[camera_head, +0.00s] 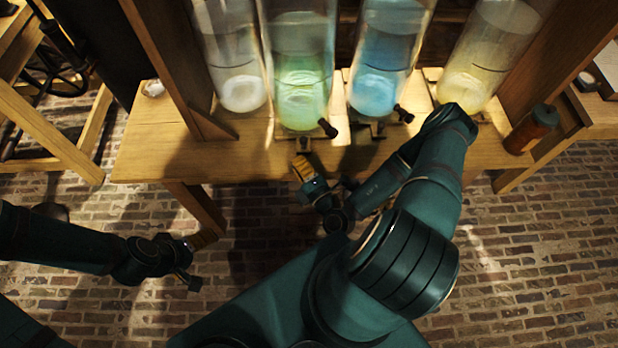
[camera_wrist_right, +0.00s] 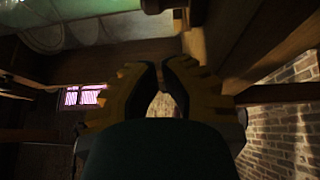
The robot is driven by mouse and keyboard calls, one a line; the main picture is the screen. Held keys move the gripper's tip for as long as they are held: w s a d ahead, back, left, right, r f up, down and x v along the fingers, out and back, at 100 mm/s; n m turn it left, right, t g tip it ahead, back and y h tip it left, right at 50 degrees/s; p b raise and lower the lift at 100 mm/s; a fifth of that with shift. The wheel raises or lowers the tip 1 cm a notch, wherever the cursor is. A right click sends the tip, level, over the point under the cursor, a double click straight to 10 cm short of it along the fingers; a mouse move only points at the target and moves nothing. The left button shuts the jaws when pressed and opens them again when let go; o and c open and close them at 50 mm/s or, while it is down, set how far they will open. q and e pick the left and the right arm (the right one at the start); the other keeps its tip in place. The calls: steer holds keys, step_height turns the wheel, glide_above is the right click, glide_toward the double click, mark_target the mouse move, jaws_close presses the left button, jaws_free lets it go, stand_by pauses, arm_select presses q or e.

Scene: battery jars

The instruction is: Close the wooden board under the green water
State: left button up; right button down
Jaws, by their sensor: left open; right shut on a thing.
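The glass jar of green water (camera_head: 302,95) stands on the wooden bench, second from the left. A dark tap (camera_head: 328,128) sticks out at its lower right. The wooden board (camera_head: 304,143) under it shows only as a small part at the jar's foot. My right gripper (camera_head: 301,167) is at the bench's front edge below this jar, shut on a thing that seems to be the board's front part. In the right wrist view its yellow fingertips (camera_wrist_right: 158,77) are close together; what they hold is mostly hidden. My left gripper (camera_head: 203,242) is open and empty, low left of the bench.
A clear jar (camera_head: 233,60), a blue jar (camera_head: 388,60) and a yellow jar (camera_head: 485,60) stand beside the green one on the bench (camera_head: 160,145). An orange-brown bottle (camera_head: 531,128) is at the right. Brick floor (camera_head: 540,260) lies free in front.

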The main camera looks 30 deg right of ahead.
mark_target(306, 143)
arm_select(q)
steer(key=shift+f, duration=0.3)
arm_select(e)
steer(key=shift+w+d+r, duration=0.15)
steer(key=shift+w+d, duration=1.3)
steer(key=shift+w, duration=0.25)
steer(key=w, duration=0.1)
steer(key=w+d, duration=0.1)
steer(key=w+d+p, duration=0.1)
steer(key=w, duration=0.1)
steer(key=shift+d+r, duration=0.15)
steer(key=shift+d, duration=0.1)
steer(key=shift+w+d, duration=0.2)
steer(key=shift+w, duration=0.1)
arm_select(q)
steer(key=shift+a+r, duration=0.1)
steer(key=shift+r, duration=0.55)
steer(key=shift+w, duration=0.1)
arm_select(e)
steer(key=shift+s, duration=0.1)
